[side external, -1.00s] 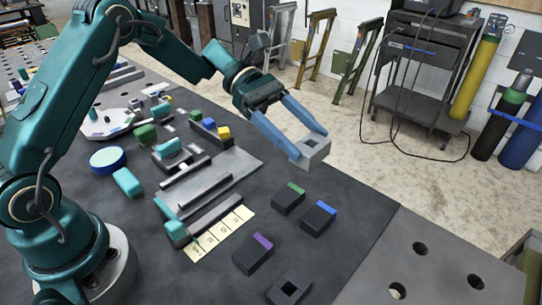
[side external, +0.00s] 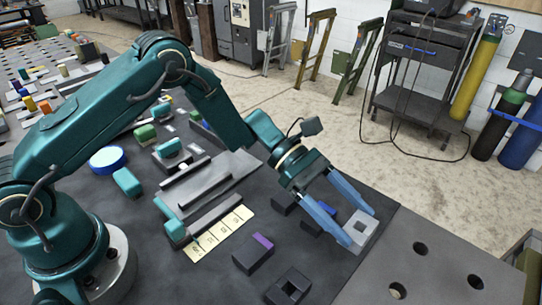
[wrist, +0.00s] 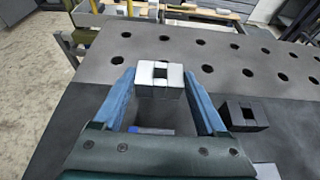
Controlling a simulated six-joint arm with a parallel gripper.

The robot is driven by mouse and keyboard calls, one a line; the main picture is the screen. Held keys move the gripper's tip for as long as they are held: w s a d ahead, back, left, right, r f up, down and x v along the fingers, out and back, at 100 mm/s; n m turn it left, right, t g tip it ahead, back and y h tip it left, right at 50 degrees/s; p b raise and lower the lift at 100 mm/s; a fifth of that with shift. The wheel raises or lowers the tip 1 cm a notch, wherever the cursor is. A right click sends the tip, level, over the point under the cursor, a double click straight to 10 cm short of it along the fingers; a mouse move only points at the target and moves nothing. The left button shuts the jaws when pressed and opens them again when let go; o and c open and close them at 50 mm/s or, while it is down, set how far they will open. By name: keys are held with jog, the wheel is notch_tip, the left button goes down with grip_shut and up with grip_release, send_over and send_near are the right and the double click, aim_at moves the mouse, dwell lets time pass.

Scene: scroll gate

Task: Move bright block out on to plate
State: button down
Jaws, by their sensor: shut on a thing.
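My gripper (side external: 359,228) is shut on a light grey block (side external: 357,238) with a square hole in its top. The block is held between the two blue fingertips near the right edge of the dark mat. In the wrist view the block (wrist: 152,91) sits between the fingertips, its hole facing up. I cannot tell whether its underside touches the surface. A grey perforated metal plate (side external: 432,272) lies right of the mat; it also fills the upper wrist view (wrist: 215,62).
A black block with a square hole (side external: 288,287) stands at the mat's front. Black blocks with purple (side external: 253,255) and blue (side external: 326,208) stripes stand nearby, the latter partly behind my fingers. A railed grey base (side external: 225,182) and a cream label strip (side external: 220,234) lie left.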

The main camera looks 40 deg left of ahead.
jog(key=shift+f, duration=1.8)
jog(key=shift+f, duration=0.1)
grip_release()
